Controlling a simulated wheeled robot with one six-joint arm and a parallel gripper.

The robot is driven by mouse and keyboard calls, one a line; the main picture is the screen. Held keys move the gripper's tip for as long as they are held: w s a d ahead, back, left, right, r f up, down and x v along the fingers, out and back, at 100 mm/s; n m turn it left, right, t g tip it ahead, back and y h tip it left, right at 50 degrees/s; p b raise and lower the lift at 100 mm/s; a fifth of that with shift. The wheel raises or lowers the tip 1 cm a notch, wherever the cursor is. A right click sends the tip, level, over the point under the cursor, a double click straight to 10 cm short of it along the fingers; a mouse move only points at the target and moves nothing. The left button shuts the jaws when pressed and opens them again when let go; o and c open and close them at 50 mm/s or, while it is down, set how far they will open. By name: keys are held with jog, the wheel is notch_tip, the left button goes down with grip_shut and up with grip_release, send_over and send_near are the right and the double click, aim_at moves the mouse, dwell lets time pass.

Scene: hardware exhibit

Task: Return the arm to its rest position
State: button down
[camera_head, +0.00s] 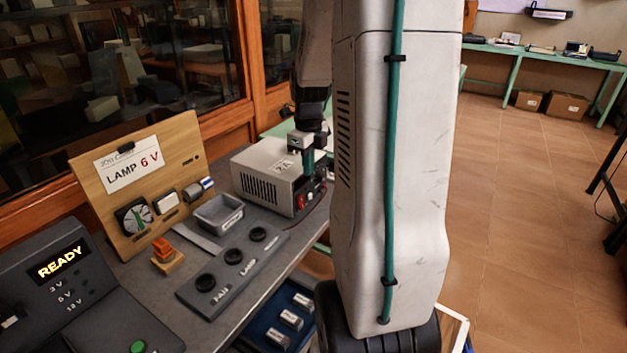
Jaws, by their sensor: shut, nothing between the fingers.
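My arm rises in front of the camera as a large white link with a teal cable, and covers the middle of the view. My gripper (308,163) shows small at the far end of the arm, pointing down beside the front right of a grey vented box (262,178). It is shut and empty. Its fingertips are small and partly hidden by my arm, and I cannot tell whether they touch the box.
The bench holds a dark console (75,300) reading READY, a wooden board (140,185) labelled LAMP 6 V, a small grey tray (218,214), an orange switch (164,250) and a dark panel (232,262) with round sockets. Glass cabinets stand behind. Tiled floor at right is largely clear.

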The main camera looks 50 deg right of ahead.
jog(key=shift+w+r, duration=0.15)
jog(key=shift+r, duration=0.35)
dwell(0.3)
